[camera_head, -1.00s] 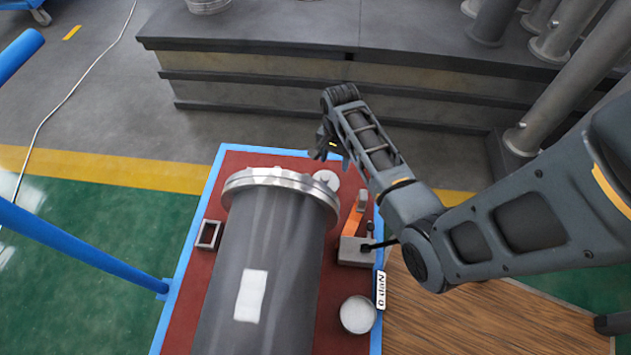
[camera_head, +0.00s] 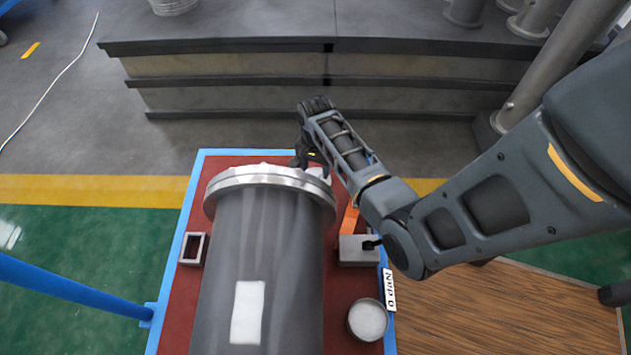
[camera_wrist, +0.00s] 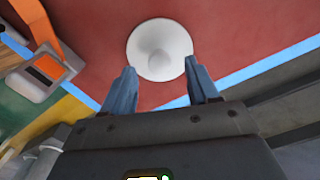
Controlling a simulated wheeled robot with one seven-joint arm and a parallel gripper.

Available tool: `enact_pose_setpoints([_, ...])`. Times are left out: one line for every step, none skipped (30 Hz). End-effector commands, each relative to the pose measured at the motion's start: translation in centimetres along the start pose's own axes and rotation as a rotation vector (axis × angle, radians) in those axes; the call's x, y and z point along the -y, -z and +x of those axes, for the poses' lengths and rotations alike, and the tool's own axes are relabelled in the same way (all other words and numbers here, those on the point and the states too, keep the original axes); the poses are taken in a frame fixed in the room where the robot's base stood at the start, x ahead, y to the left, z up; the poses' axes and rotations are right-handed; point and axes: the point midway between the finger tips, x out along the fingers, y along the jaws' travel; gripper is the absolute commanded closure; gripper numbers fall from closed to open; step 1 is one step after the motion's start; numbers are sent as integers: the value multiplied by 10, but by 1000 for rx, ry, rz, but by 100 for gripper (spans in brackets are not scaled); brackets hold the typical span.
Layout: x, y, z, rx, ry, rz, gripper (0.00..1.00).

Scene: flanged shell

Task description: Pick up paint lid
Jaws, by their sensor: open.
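The paint lid, seemingly the round white disc with a raised middle (camera_wrist: 160,50), lies on the red table top. In the wrist view it is just beyond my gripper (camera_wrist: 160,70), whose two blue-grey fingers are open and empty. The fingertips flank the lid's near edge in the picture; I cannot tell whether they touch it. In the head view the lid (camera_head: 319,172) is partly hidden behind my gripper (camera_head: 302,162), by the table's far edge.
A large grey flanged cylinder (camera_head: 265,260) fills the middle of the red table (camera_head: 180,300), close left of the lid. A grey block tool with an orange part (camera_head: 358,250), a round white-topped container (camera_head: 368,320) and a small open box (camera_head: 193,248) stand around it.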

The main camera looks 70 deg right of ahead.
Motion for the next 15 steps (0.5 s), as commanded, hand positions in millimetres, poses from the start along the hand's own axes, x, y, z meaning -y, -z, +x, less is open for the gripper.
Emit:
enact_pose_setpoints([-1,1,14,1,-2,1,41])
enact_pose_setpoints([-1,1,17,1,-1,1,41])
enact_pose_setpoints([-1,0,22,1,-1,0,41])
enact_pose_setpoints([-1,0,24,1,-1,0,41])
enact_pose_setpoints([-1,0,25,1,-1,0,41])
enact_pose_setpoints([0,0,26,1,0,0,41])
enact_pose_setpoints([0,0,25,0,0,0,41])
enact_pose_setpoints([0,0,25,0,0,0,41])
enact_pose_setpoints([0,0,24,0,0,0,41])
enact_pose_setpoints([0,0,24,0,0,0,41])
enact_pose_setpoints([0,0,24,0,0,0,41])
enact_pose_setpoints([0,0,24,0,0,0,42])
enact_pose_setpoints([0,0,24,0,0,0,44])
enact_pose_setpoints([0,0,24,0,0,0,47])
enact_pose_setpoints([0,0,24,0,0,0,51])
